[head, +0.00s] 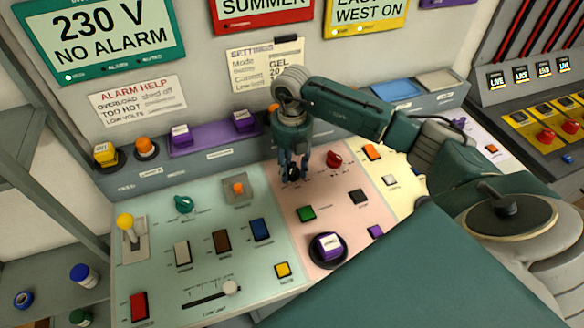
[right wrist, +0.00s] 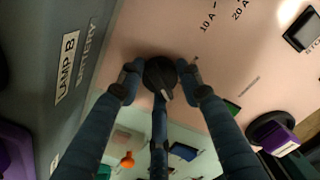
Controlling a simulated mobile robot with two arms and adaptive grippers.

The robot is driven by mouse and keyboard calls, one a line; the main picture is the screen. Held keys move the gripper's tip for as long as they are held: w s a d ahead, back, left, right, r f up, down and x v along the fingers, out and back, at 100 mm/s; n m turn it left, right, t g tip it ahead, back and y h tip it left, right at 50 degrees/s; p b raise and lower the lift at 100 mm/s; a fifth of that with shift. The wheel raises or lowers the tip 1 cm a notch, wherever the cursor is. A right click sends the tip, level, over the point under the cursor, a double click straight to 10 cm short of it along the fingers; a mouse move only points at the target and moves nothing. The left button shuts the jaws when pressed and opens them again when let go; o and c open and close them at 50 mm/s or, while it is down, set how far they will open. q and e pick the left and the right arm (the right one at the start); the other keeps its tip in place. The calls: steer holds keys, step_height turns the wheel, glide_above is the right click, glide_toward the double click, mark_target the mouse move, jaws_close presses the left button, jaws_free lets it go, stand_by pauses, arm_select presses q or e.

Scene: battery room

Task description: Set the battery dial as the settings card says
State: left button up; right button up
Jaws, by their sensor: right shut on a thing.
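The black battery dial (right wrist: 159,76) sits on the pink panel section. In the right wrist view its pale pointer mark faces down and slightly right. My right gripper (head: 292,173) comes down on it from above, with its fingers closed around the knob. In the head view the fingers hide most of the dial. My left gripper is not in view.
A red knob (head: 333,159) stands just right of my gripper. A green button (head: 306,214), a black button (head: 357,196) and a purple button (head: 327,246) are nearby. On the green section are a teal knob (head: 183,204) and a yellow-topped lever (head: 126,222).

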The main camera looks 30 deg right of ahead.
mark_target(292, 168)
steer(key=n+b, duration=0.3)
steer(key=n, duration=0.1)
steer(key=shift+f, duration=0.15)
steer(key=shift+n+b, duration=1.6)
steer(key=shift+n, duration=0.7)
steer(key=o, duration=1.1)
steer(key=shift+o, duration=0.2)
steer(key=shift+r, duration=0.2)
steer(key=shift+r, duration=0.2)
step_height(292, 168, up, 12)
steer(key=shift+f, duration=0.2)
